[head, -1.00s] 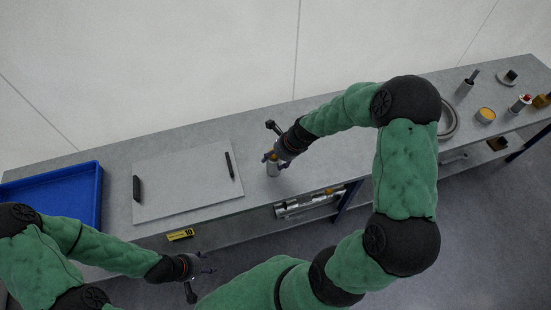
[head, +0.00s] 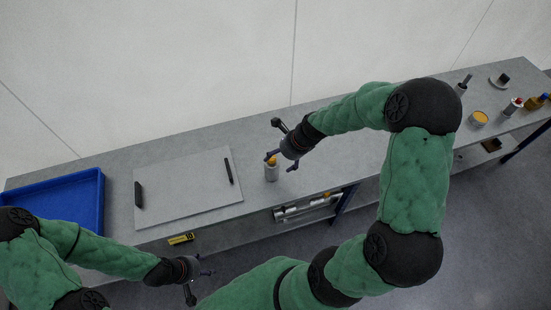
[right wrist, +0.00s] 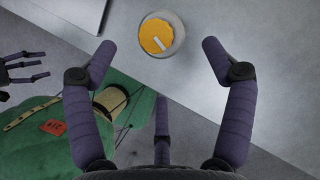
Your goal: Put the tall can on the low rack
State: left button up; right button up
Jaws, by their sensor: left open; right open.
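A tall grey can (head: 271,173) with an orange top stands upright on the workbench, right of the grey board. Its orange top (right wrist: 158,35) shows in the right wrist view, ahead of and between the spread fingers. My right gripper (head: 280,161) is open, just beside and above the can, and does not hold it; a finger overlaps the can's top in the head view. My left gripper (head: 205,273) is open and empty in front of the bench. Under the bench edge is a low shelf or rack (head: 300,213) with silvery items; I cannot tell if this is the low rack.
A grey board (head: 185,185) with black handles and a blue tray (head: 75,180) lie on the left of the bench. A yellow tag (head: 181,239) is on the front edge. A short yellow-topped can (head: 479,118) and several bottles stand at the far right.

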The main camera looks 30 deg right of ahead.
jog(key=shift+p+v, duration=0.9)
jog(key=shift+v, duration=1.9)
